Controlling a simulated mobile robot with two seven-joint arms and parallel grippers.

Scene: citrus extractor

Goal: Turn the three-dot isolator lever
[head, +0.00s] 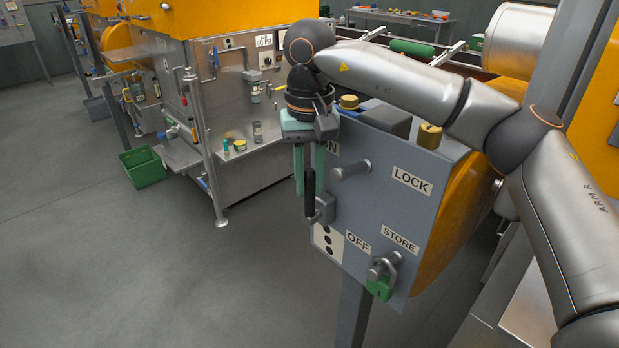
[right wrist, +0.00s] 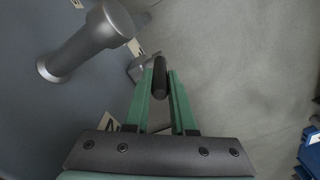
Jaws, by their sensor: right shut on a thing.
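The isolator lever has a black handle (head: 309,203) standing upright from a grey hub (head: 324,211) on the left part of the grey panel box (head: 400,160). A white plate with three black dots (head: 327,243) is just below the hub. My right gripper (head: 309,182) comes from above with its green fingers shut on the handle. In the right wrist view the black handle (right wrist: 160,78) lies between the fingertips (right wrist: 160,90). The "ON" label (head: 328,148) is partly hidden behind the gripper; the "OFF" label (head: 357,241) is lower right. My left gripper is not in view.
A metal peg (head: 351,170) sticks out right of the lever beside the "LOCK" label (head: 412,182). A green padlock (head: 380,287) hangs on a lower peg by "STORE" (head: 400,239). Yellow knobs top the box. Open floor lies to the left, with a green crate (head: 143,167).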

